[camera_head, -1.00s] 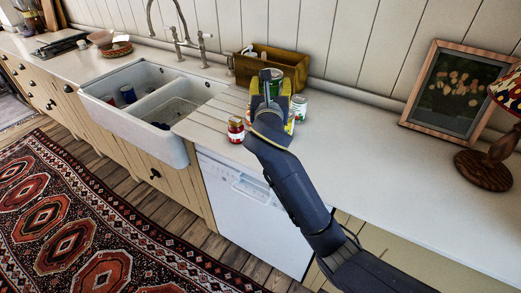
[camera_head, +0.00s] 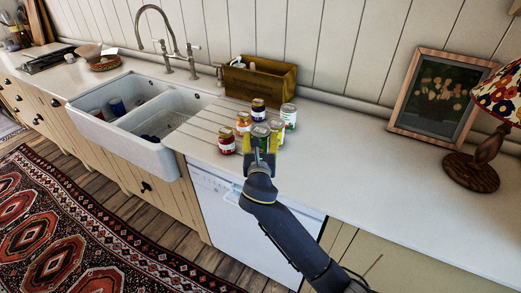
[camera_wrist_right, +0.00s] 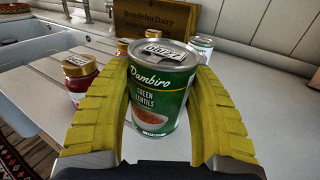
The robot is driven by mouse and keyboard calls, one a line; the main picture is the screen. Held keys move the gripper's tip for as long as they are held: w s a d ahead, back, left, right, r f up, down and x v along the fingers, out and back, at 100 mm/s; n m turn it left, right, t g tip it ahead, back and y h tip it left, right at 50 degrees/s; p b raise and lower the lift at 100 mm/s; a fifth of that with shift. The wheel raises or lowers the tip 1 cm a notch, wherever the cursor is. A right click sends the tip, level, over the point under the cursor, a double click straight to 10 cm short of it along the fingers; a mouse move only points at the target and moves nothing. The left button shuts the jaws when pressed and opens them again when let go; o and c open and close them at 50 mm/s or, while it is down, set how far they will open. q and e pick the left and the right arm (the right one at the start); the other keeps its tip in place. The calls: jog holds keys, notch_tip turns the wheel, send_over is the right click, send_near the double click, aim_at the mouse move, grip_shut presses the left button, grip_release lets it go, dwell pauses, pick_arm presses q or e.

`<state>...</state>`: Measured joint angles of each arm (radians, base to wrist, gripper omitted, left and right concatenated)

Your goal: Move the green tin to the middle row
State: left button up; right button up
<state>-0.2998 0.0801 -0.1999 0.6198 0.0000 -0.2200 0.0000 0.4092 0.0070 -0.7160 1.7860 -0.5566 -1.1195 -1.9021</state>
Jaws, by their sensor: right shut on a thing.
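The green tin (camera_wrist_right: 160,95), labelled green lentils, stands between the yellow fingers of my right gripper (camera_wrist_right: 163,115), which is shut on it. In the head view the right gripper (camera_head: 261,158) is at the near side of a small group of jars and tins on the counter. The held tin's silver lid (camera_head: 261,130) shows just beyond the fingers. The tin looks close to upright, low at the counter; I cannot tell whether its base touches. My left gripper is not in view.
A red jar (camera_head: 226,141) stands just left of the gripper. A wooden crate (camera_head: 259,79) is at the wall. The counter (camera_head: 350,160) to the right is clear.

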aim_at(260, 149)
jog(key=shift+f, duration=2.1)
jog(key=shift+f, duration=0.1)
jog(key=o, duration=1.5)
jog(key=shift+f, duration=0.1)
jog(key=shift+c, duration=0.2)
jog(key=shift+r, duration=0.25)
jog(key=s, duration=1.2)
jog(key=shift+a, duration=0.15)
jog(key=shift+f, duration=0.1)
